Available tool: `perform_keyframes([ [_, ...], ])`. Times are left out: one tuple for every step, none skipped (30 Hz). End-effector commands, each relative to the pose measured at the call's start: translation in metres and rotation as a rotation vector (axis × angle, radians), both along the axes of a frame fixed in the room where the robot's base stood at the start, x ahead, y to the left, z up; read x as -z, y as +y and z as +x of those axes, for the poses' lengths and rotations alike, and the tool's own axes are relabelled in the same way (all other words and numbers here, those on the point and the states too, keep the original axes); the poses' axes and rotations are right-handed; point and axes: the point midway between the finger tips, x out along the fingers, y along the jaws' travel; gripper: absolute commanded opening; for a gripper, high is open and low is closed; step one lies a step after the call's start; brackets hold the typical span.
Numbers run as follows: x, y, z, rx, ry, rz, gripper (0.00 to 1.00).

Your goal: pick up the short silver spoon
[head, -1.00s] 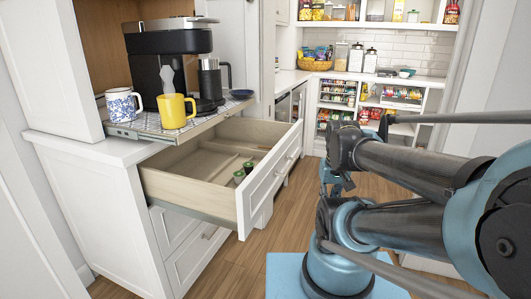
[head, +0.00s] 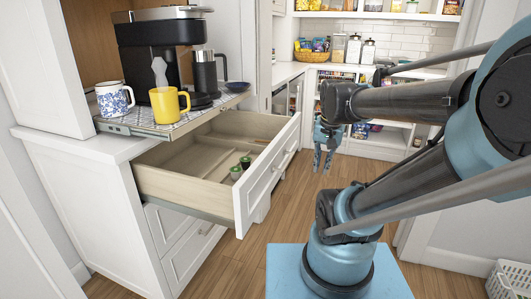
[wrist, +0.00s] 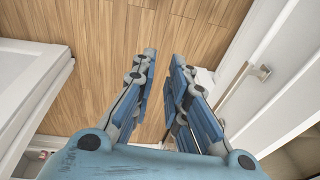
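I cannot make out the short silver spoon in either view. The open drawer (head: 243,205) of the white cabinet shows pale wooden dividers, and parts of its inside are hidden by its front and walls. My gripper (head: 323,170) hangs fingers down in the head view, to the right of the drawer front and apart from it. In the wrist view the blue fingers of my gripper (wrist: 163,60) are spread with nothing between them, above the wooden floor.
Green-topped pods (head: 240,167) lie in the drawer. Above it, a pull-out shelf (head: 151,127) holds a yellow mug (head: 168,105), a patterned mug (head: 114,99), a coffee machine (head: 160,55) and a dark bowl (head: 237,86). A white basket (head: 508,281) stands at lower right. Floor beside the drawer is clear.

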Motion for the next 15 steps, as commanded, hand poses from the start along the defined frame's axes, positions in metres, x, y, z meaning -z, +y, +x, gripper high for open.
perform_keyframes([
  [-0.011,0.005,0.014,0.054,0.006,0.014,0.14],
  [-0.017,0.008,0.022,0.092,0.011,0.024,0.14],
  [-0.023,0.011,0.032,0.142,0.016,0.037,0.14],
  [-0.029,0.014,0.040,0.181,0.021,0.046,0.14],
  [-0.033,0.017,0.048,0.218,0.025,0.056,0.14],
  [-0.039,0.021,0.058,0.269,0.031,0.067,0.14],
  [-0.043,0.025,0.066,0.306,0.036,0.076,0.14],
  [-0.048,0.028,0.075,0.344,0.041,0.085,0.14],
  [-0.053,0.032,0.085,0.396,0.048,0.097,0.14],
  [-0.056,0.036,0.094,0.433,0.053,0.105,0.14],
  [-0.060,0.040,0.102,0.471,0.058,0.113,0.14],
  [-0.065,0.045,0.113,0.522,0.065,0.123,0.14],
  [-0.068,0.048,0.121,0.560,0.071,0.132,0.14],
  [-0.070,0.052,0.130,0.597,0.077,0.139,0.14],
  [-0.074,0.058,0.141,0.648,0.085,0.148,0.14],
])
